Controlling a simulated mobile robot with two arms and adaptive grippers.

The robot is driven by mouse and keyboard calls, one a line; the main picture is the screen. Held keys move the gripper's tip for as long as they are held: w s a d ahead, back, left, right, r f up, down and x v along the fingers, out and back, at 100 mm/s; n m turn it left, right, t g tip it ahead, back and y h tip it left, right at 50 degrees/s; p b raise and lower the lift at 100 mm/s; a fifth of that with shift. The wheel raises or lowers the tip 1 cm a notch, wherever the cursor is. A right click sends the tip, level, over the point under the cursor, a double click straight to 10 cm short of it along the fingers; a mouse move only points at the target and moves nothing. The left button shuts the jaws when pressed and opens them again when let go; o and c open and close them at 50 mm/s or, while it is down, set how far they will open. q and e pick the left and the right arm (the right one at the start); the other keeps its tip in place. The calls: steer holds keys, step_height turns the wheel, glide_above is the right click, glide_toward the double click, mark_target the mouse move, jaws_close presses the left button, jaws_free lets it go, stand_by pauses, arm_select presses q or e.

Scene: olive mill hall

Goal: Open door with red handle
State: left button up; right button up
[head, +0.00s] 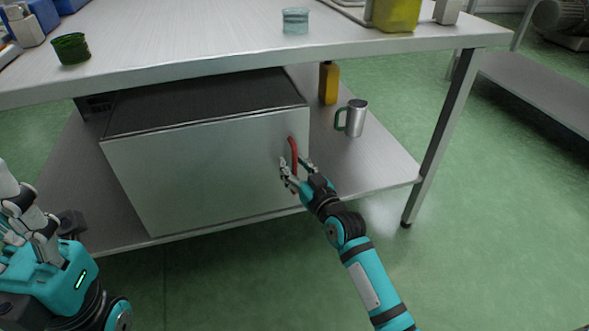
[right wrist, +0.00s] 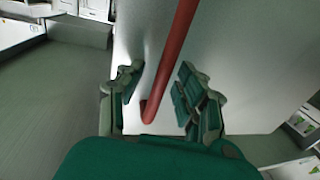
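The door (head: 205,170) is the pale metal front of a box-shaped cabinet on the table's lower shelf. It looks shut. The red handle (head: 293,151) is an upright bar near the door's right edge. My right gripper (head: 299,167) is at the lower part of this handle, with a finger on each side. In the right wrist view the red handle (right wrist: 171,62) runs between the spread fingers (right wrist: 158,90), with gaps showing beside it. My left gripper (head: 28,212) is at the left edge, away from the cabinet and partly cut off; its finger opening is unclear.
The table top (head: 190,50) overhangs the cabinet. A metal mug (head: 356,118) with a green handle and a yellow bottle (head: 328,84) stand on the shelf right of the cabinet. A table leg (head: 440,135) stands farther right. Green floor in front is free.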

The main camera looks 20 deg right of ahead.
jaws_close()
stand_by(0.6)
